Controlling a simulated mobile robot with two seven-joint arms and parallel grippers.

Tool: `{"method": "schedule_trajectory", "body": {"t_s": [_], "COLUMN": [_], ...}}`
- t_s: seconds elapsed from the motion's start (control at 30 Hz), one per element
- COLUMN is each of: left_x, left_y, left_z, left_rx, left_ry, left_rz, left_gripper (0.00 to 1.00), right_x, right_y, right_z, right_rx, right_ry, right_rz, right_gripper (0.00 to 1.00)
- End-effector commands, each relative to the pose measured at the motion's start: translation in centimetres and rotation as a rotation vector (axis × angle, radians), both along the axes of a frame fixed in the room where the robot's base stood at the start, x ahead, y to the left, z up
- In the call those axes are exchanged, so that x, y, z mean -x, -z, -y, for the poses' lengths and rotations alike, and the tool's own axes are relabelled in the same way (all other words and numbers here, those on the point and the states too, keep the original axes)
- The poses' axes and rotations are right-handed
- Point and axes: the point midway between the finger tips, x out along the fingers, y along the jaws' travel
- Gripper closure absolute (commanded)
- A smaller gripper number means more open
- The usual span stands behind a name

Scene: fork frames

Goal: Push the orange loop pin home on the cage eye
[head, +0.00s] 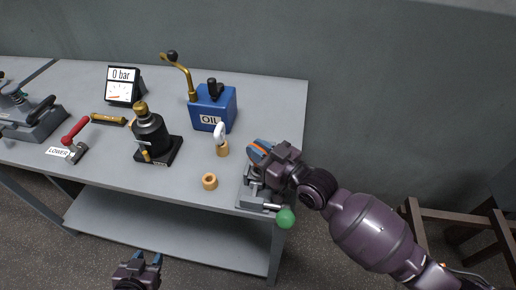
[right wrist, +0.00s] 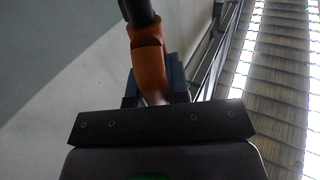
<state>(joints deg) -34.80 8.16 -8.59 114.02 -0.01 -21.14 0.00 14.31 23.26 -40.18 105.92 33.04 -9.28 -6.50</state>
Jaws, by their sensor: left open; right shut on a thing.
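My right gripper (head: 262,151) is above the right end of the bench, shut on an orange piece that I take to be the loop pin (head: 258,146). In the right wrist view the orange pin (right wrist: 149,62) stands between the blue fingertips (right wrist: 155,92), with a dark grey rod (right wrist: 139,12) at its far end. A grey metal fixture (head: 252,196) sits under my right gripper and is partly hidden by it. I cannot make out the cage eye or how deep the pin sits. My left gripper (head: 138,259) is open and empty, low in front of the bench.
A green ball knob (head: 285,217) sticks out past the bench's right front corner. On the grey bench (head: 190,186) stand a blue oil pump (head: 214,108), a black jack (head: 150,135), a gauge (head: 123,86), a tan ring (head: 209,181), a white hook piece (head: 221,139) and a red lever (head: 75,130).

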Motion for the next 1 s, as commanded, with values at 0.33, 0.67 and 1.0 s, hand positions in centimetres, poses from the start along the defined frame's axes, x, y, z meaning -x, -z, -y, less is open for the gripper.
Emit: {"method": "schedule_trajectory", "body": {"t_s": [0.33,0.67,1.0], "left_x": [-0.4,-0.8,-0.9], "left_y": [-1.4,-2.6,-3.7], "left_z": [0.0,0.1,0.1], "left_rx": [0.0,0.001,0.0], "left_ry": [0.002,0.003,0.003], "left_rz": [0.012,0.023,0.026], "left_gripper": [0.57,0.57,0.57], "right_x": [0.1,0.0,0.0], "right_y": [-0.9,-2.0,-3.0], "right_z": [0.0,0.0,0.0], "right_rx": [0.003,0.002,0.001], "right_ry": [0.0,0.0,0.0], "right_rz": [-0.003,-0.001,-0.002], "right_gripper": [1.0,1.0,1.0]}}
